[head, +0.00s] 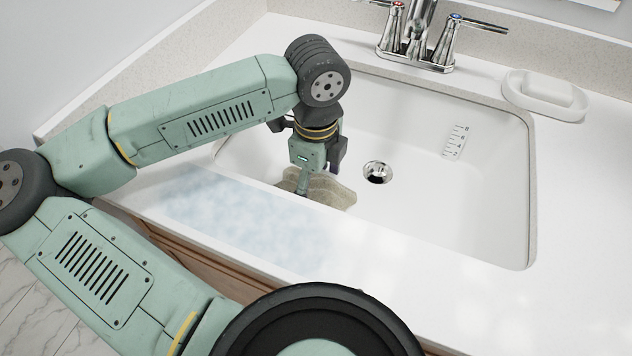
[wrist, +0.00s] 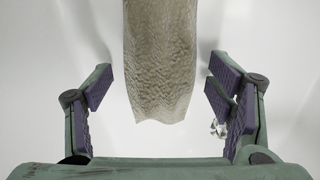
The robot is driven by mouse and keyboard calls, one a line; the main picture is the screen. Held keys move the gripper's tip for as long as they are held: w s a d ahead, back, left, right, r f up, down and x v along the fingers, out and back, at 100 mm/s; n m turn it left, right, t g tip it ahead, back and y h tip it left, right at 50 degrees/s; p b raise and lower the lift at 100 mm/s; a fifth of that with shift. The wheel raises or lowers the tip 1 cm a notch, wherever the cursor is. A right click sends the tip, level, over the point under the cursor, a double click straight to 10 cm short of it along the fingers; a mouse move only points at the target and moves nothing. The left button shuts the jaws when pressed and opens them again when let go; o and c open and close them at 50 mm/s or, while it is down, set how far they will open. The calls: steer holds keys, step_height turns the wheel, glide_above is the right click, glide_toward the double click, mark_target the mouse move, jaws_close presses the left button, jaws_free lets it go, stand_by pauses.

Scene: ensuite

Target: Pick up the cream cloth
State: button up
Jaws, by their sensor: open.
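The cream cloth (head: 325,188) lies inside the white sink basin, near its front left side, partly hidden by my gripper and the counter edge in the head view. In the wrist view the cloth (wrist: 160,60) hangs or lies as a textured strip from the top edge down to between the fingers. My gripper (wrist: 160,90) is open, with one purple-padded finger on each side of the cloth and a gap on both sides. In the head view my gripper (head: 303,182) points down into the basin at the cloth; its fingertips are hard to make out.
The sink basin (head: 440,185) has a drain (head: 377,172) and a ruled label (head: 455,141) on its wall. A faucet (head: 418,35) stands behind it. A soap dish (head: 545,105) with soap sits at right. A bluish patch (head: 235,210) marks the front counter.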

mark_target(316, 182)
steer(key=shift+c, duration=0.6)
steer(key=c, duration=1)
step_height(316, 182, up, 10)
steer(key=shift+b, duration=0.65)
steer(key=shift+c, duration=0.2)
steer(key=o, duration=0.6)
steer(key=shift+c, duration=0.2)
steer(key=shift+r, duration=0.1)
steer(key=c, duration=0.5)
